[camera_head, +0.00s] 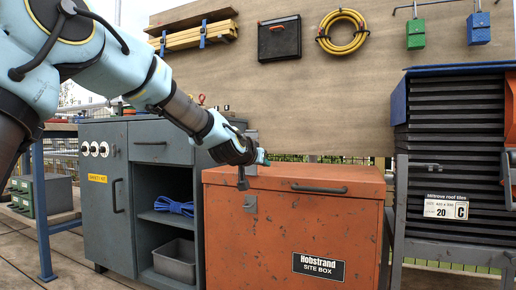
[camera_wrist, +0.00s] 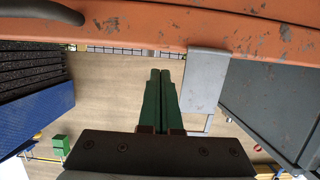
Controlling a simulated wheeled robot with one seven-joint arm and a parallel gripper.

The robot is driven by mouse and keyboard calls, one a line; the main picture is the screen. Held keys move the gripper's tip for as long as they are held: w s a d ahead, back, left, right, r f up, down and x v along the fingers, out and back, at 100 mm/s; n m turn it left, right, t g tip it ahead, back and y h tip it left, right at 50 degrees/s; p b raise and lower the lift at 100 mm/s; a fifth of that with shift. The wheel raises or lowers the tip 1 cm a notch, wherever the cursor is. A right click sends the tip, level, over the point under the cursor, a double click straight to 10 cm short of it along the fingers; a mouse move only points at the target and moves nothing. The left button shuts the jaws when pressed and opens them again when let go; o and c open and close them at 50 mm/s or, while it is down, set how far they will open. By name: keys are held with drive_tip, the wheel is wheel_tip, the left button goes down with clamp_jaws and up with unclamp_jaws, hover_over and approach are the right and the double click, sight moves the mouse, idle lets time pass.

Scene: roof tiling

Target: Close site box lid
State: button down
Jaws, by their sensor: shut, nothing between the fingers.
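The orange site box (camera_head: 290,235) stands in front of me, with a label reading "Hobstrand SITE BOX". Its lid (camera_head: 330,177) lies flat across the top and looks down, with a dark handle (camera_head: 318,188) along its front edge. The worn orange lid (camera_wrist: 150,32) crosses the top of that view, beyond the fingertips. A grey plate (camera_wrist: 206,78) stands beside the fingers. Contact cannot be told.
A grey cabinet (camera_head: 159,150) with blue rope (camera_head: 174,206) and a metal bin (camera_head: 175,261) stands left of the box. A rack of dark roof tiles (camera_head: 450,165) stands close on the right. A board (camera_head: 240,75) with hanging tools is behind.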

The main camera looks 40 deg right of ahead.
sight(264, 182)
drive_tip(key=f, duration=0.1)
drive_tip(key=f+b, duration=0.1)
drive_tip(key=f, duration=0.3)
drive_tip(key=shift+s+a+f+b, duration=0.1)
drive_tip(key=shift+s+a+b, duration=0.1)
drive_tip(key=shift+a+b, duration=0.2)
drive_tip(key=shift+f, duration=0.1)
drive_tip(key=shift+w+a, duration=0.1)
drive_tip(key=shift+w, duration=0.05)
drive_tip(key=r+p+v, duration=0.2)
drive_tip(key=p+v, duration=0.2)
drive_tip(key=v, duration=0.7)
drive_tip(key=shift+d+r, duration=0.2)
drive_tip(key=shift+d, duration=0.1)
